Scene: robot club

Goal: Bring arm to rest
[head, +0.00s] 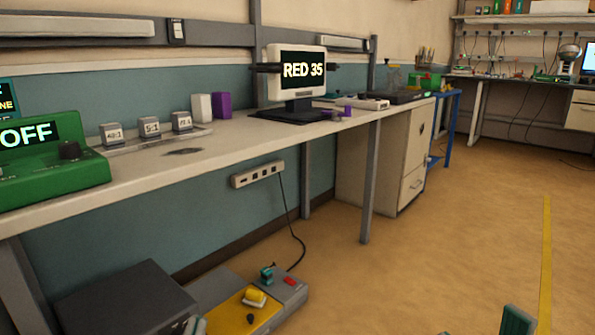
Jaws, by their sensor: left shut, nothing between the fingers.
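My right gripper (482,327) shows only as two teal tips at the bottom edge, right of the middle. They stand apart with bare floor between them. The rest of that arm is out of view.
Below are a dark box (120,300) and a yellow-topped unit (235,312). The floor (460,230) at right is clear.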

